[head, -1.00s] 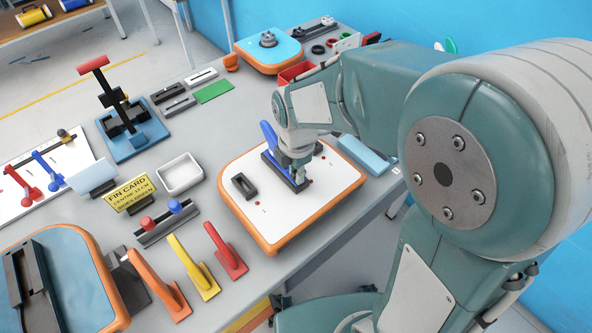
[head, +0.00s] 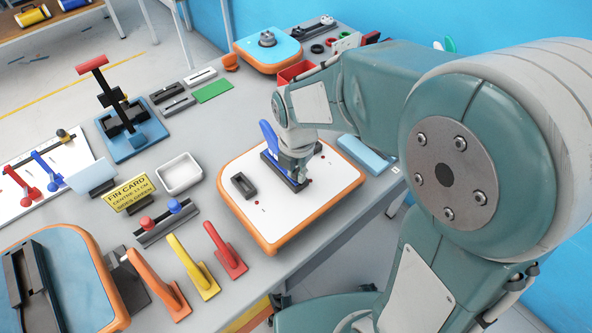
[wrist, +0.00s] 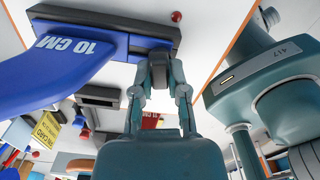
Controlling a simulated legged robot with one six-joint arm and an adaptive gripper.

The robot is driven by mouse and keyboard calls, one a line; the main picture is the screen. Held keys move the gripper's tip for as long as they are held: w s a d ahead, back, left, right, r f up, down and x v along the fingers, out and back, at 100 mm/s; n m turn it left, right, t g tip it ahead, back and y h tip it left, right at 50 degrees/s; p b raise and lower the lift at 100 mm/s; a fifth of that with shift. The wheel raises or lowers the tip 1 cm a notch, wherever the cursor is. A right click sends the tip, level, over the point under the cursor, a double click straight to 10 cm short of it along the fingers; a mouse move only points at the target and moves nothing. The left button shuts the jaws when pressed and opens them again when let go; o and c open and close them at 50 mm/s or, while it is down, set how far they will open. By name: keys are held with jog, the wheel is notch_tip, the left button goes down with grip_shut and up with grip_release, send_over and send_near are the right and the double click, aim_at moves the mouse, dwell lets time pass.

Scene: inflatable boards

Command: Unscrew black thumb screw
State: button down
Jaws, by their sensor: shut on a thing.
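A blue fin marked 10 CM (wrist: 75,52) stands in a long black fin box (head: 270,160) on a white board with an orange rim (head: 265,240). The fin also shows in the head view (head: 268,133). My gripper (wrist: 160,58) points down at the end of the box, beside the fin.
A second, empty black fin box (head: 243,186) is on the same board. A white tray (head: 180,174), a yellow fin card (head: 129,194) and orange, yellow and red fins (head: 226,250) stand left of the board. A light blue block (head: 367,154) lies to its right.

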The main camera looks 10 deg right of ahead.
jog(key=shift+s+d+f+n, duration=0.1)
jog(key=shift+n, duration=0.5)
jog(key=shift+s+f+n, duration=0.1)
jog(key=shift+n, duration=0.5)
jog(key=n, duration=0.2)
jog(key=shift+n, duration=0.7)
jog(key=n, duration=0.3)
jog(key=shift+d, duration=0.15)
jog(key=c, duration=0.6)
grip_release()
jog(key=shift+w+r, duration=0.1)
